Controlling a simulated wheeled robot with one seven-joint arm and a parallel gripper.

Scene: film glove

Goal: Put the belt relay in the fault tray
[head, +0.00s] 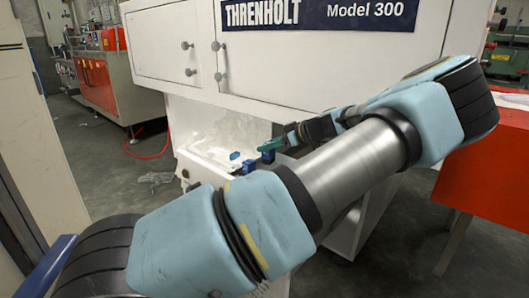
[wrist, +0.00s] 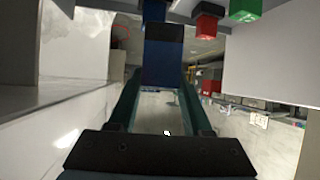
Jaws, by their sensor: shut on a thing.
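I cannot make out which thing is the fault tray.
A red block (wrist: 207,24) and a green block (wrist: 245,9) show at the top of the wrist view. A red-orange table (head: 490,175) stands right.

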